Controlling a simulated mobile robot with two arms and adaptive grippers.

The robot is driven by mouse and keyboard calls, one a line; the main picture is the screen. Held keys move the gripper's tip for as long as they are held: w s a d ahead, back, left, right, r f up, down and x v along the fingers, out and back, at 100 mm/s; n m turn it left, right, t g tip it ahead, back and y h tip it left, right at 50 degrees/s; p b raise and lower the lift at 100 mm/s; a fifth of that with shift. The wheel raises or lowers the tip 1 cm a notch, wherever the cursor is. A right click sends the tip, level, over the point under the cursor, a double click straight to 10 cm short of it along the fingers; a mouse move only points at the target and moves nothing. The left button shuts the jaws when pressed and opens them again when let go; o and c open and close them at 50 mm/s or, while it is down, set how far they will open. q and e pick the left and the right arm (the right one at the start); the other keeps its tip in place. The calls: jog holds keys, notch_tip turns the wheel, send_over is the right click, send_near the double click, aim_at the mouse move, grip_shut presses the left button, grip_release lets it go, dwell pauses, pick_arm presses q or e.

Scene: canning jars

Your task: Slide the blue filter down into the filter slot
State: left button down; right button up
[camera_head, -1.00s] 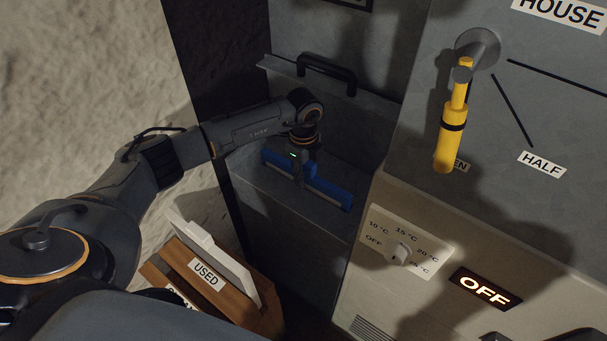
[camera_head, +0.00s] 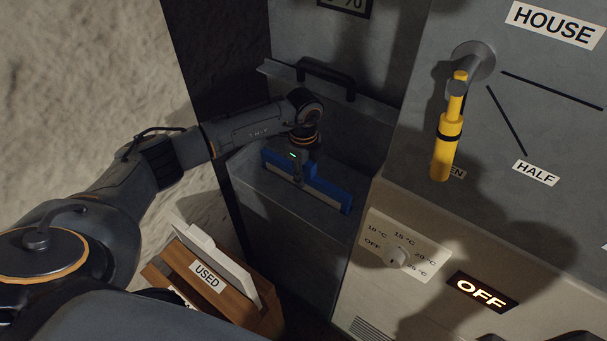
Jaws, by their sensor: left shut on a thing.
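The blue filter (camera_head: 331,190) shows as a long blue bar with a pale lower edge. It lies along the top of the grey cabinet's recess, where the filter slot would be; the slot opening itself is hidden, and I cannot tell how deep the filter sits. My left gripper (camera_head: 298,170) points down from above and is shut on the middle of the filter. My right gripper is not in view.
An open lid with a black handle (camera_head: 327,75) stands behind the filter. A wooden box marked USED (camera_head: 207,275) holds a white panel at lower left.

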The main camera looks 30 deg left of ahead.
pick_arm(q)
jog(key=shift+f, duration=0.15)
dwell(0.5)
jog(key=shift+f+b, duration=0.3)
jog(key=shift+f, duration=0.15)
jog(key=shift+f, duration=0.2)
dwell(0.5)
jog(key=shift+r+p, duration=0.3)
jog(key=shift+p, duration=0.05)
jog(key=shift+r+p, duration=0.4)
jog(key=shift+r, duration=0.15)
dwell(0.4)
